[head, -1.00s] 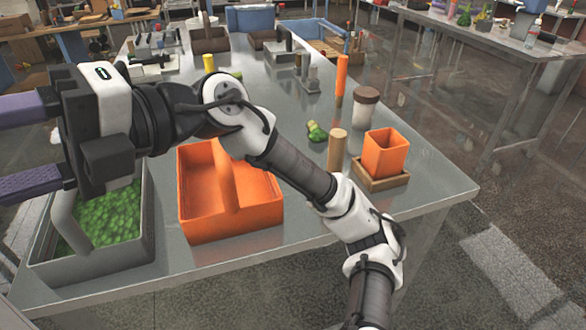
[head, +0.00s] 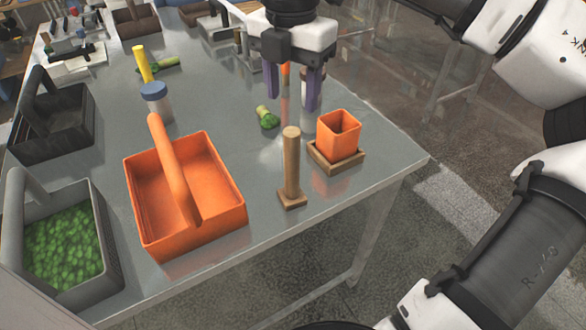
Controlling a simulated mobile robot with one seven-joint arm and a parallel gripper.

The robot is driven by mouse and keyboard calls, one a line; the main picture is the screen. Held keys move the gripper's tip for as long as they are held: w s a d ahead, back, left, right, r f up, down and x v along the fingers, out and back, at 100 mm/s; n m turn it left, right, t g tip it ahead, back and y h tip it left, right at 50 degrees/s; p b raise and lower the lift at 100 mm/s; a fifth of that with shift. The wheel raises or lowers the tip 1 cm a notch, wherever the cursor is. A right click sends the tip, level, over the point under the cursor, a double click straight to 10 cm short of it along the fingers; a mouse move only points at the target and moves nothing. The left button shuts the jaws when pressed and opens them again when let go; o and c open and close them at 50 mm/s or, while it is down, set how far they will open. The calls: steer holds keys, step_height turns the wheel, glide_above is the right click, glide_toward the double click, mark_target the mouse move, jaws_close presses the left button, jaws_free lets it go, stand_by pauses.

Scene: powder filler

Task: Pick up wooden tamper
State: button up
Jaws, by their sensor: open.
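The wooden tamper (head: 291,165) stands upright on the metal table near its right front edge, a round light-brown handle on a square foot. My gripper (head: 291,95) points down with its two purple fingers apart and nothing held between them. In the head view the fingers appear just above and beyond the tamper's top, not touching it. The exact height gap cannot be told.
An orange cup (head: 338,133) sits on a wooden tray (head: 337,161) right of the tamper. An orange carrier (head: 222,222) lies left. A green-topped item (head: 267,119) is behind. A jar and an orange cylinder are partly hidden behind my fingers.

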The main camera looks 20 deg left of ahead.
mark_target(291, 130)
step_height(291, 130, down, 8)
steer(key=shift+r+p, duration=0.25)
steer(key=shift+p, duration=0.35)
steer(key=shift+s+d+f+p, duration=0.1)
steer(key=shift+f+p, duration=0.5)
steer(key=shift+f, duration=0.7)
steer(key=shift+s+f+p, duration=0.1)
steer(key=shift+f+p, duration=0.45)
steer(key=shift+f, duration=0.75)
steer(key=c, duration=1)
steer(key=shift+r, duration=0.1)
